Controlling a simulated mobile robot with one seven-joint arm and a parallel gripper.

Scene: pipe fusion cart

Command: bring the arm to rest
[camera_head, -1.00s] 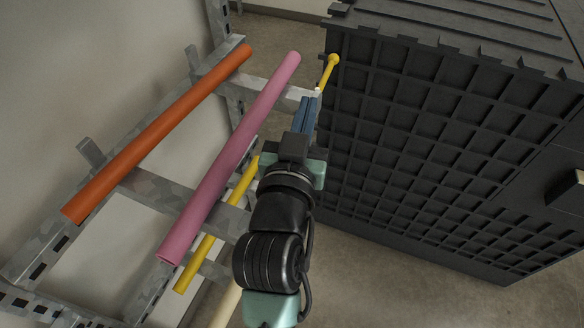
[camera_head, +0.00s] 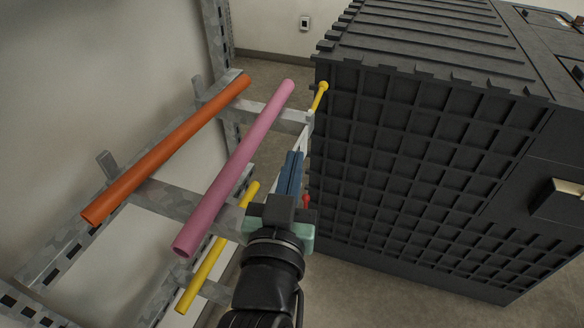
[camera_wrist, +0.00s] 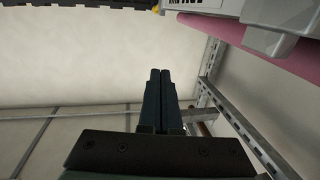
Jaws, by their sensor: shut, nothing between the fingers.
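My gripper (camera_head: 294,156) is in the lower middle of the head view, between the pipe rack on the left and the dark cart on the right. Its two blue fingers are closed together with nothing between them. In the wrist view the closed fingers (camera_wrist: 160,75) point toward a pale wall. My arm comes up from the bottom edge of the head view. The gripper appears apart from the pipes and the cart, though the exact gap to the cart cannot be told.
A metal rack (camera_head: 180,200) holds an orange pipe (camera_head: 165,150), a pink pipe (camera_head: 235,165) and a yellow pipe (camera_head: 215,250). The black ribbed cart (camera_head: 420,160) fills the right. A yellow knobbed piece (camera_head: 321,92) sticks out at its corner. A small red thing (camera_head: 306,200) shows beside the gripper.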

